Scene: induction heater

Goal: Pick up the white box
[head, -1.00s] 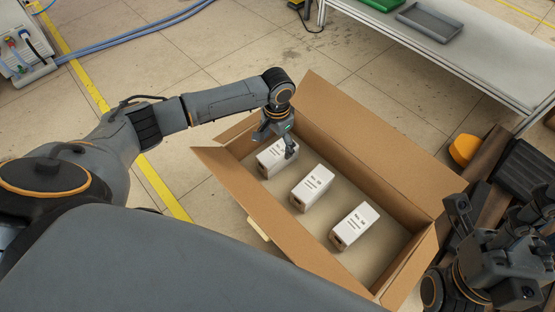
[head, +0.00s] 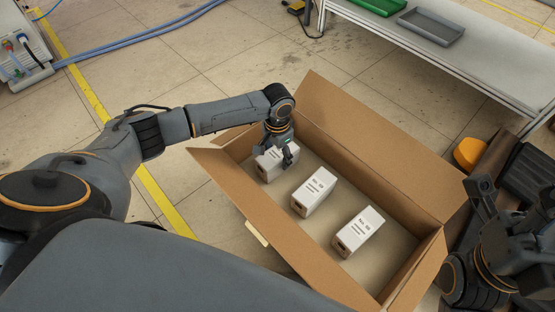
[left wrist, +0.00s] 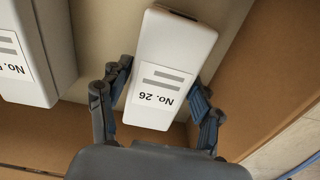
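Three white boxes lie in a row inside an open cardboard carton (head: 232,188): a left one (head: 264,170), a middle one (head: 314,191) and a right one (head: 358,231). My left gripper (head: 287,155) is down in the carton at the left box. In the left wrist view my left gripper (left wrist: 160,90) has its fingers on either side of this box (left wrist: 172,52), labelled No. 26. The fingers are apart and close to its sides; firm contact is not clear. My right gripper (head: 492,205) is at the right edge, outside the carton, partly cut off.
Another white box (left wrist: 35,55) lies close beside in the left wrist view. The carton's walls and raised flaps surround the boxes. A white table (head: 470,60) with a green tray (head: 380,5) and a grey tray (head: 432,26) stands at the back right. The left floor is open.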

